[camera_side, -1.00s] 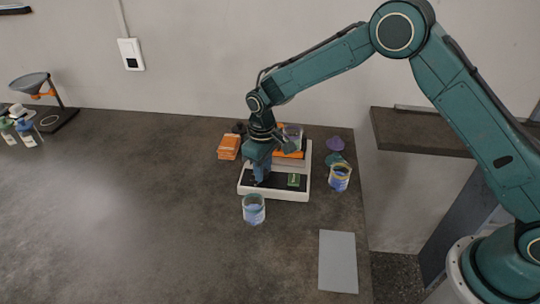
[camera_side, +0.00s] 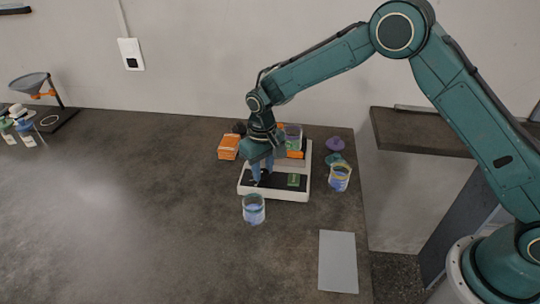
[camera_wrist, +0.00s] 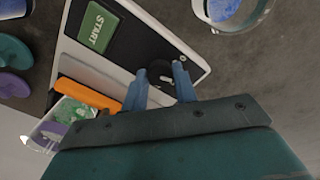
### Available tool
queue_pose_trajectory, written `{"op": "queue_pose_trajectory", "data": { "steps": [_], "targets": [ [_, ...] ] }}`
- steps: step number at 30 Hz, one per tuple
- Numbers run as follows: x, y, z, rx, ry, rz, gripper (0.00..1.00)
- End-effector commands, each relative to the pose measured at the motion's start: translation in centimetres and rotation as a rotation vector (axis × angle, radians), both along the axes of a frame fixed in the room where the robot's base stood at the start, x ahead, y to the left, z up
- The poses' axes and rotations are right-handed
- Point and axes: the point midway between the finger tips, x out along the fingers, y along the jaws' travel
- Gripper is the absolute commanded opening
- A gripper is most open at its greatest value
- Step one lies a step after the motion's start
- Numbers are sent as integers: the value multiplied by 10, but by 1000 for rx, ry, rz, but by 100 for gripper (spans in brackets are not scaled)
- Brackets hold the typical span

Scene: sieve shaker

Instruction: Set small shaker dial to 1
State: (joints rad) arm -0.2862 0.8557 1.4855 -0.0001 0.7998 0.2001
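The small shaker (camera_side: 245,187) is a white base with a black front panel, a green START button (camera_side: 293,180) and an orange part behind. In the wrist view the START button (camera_wrist: 98,27) is at upper left. The black dial (camera_wrist: 160,71) sits near the panel's corner; its pointer and numbers are too small to read. My gripper (camera_wrist: 161,70) is over the panel with its two blue fingers apart, one on each side of the dial. I cannot tell whether they touch it. In the side view my gripper (camera_side: 262,180) hides the dial.
A cup of blue material (camera_side: 254,210) stands just in front of the shaker. Another cup (camera_side: 340,178) and purple and teal pieces (camera_side: 335,145) are to its right. An orange box (camera_side: 229,146) is at its back left. A grey plate (camera_side: 338,262) lies front right.

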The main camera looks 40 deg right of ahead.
Motion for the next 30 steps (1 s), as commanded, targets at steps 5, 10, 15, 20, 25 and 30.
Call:
{"op": "queue_pose_trajectory", "data": {
  "steps": [5, 10, 15, 20, 25, 30],
  "targets": [
    [0, 0, 0, 0, -1, 1, 49],
    [0, 0, 0, 0, 0, 1, 49],
    [0, 0, 3, 0, -1, 1, 49],
    [1, 0, 14, 0, -2, 1, 49],
    [1, 0, 35, 1, -3, 1, 49],
    [1, 0, 63, 1, -4, 1, 49]
  ]
}}
